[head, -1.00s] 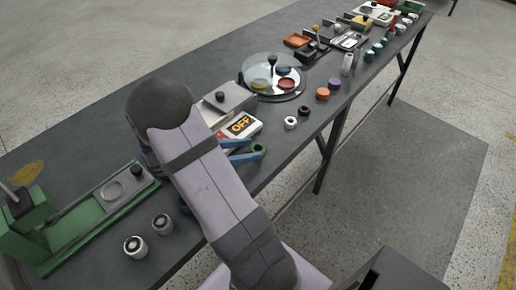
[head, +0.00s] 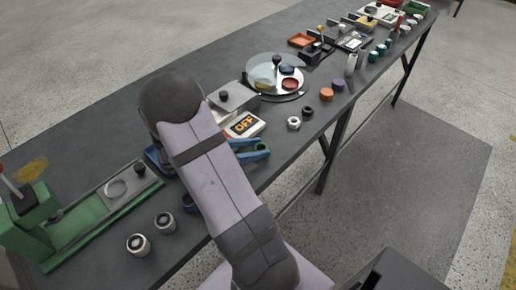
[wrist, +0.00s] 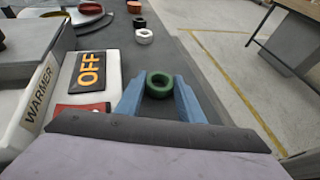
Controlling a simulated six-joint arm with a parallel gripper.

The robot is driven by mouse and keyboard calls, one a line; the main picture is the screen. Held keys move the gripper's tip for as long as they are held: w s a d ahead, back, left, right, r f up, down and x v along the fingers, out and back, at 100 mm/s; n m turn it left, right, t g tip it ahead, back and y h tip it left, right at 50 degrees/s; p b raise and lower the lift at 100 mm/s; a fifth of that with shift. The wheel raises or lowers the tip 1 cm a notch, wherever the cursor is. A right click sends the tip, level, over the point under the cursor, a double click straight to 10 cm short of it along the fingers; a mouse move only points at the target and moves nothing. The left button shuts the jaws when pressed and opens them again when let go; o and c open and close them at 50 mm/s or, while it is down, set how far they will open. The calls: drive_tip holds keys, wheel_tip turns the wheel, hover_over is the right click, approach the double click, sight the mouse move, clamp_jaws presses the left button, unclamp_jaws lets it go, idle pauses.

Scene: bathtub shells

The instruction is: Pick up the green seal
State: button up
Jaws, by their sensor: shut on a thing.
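The green seal (wrist: 160,84) is a thick ring with a dark hole. In the wrist view it sits between the tips of my gripper's blue fingers (wrist: 159,88), and the fingers are shut on it. In the head view my gripper (head: 266,149) is beside the warmer, near the table's front edge, with a little of the green seal (head: 262,146) showing between the fingers. Whether the seal is clear of the tabletop is hard to tell.
The warmer (wrist: 85,75) with its OFF sign stands close on the left. A white ring (head: 293,123), a black ring (head: 307,112) and an orange cap (head: 326,94) lie farther along the front edge. A green fixture (head: 85,215) is at the left.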

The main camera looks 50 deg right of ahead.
sight(256, 150)
wheel_tip(256, 150, up, 10)
idle(0.6)
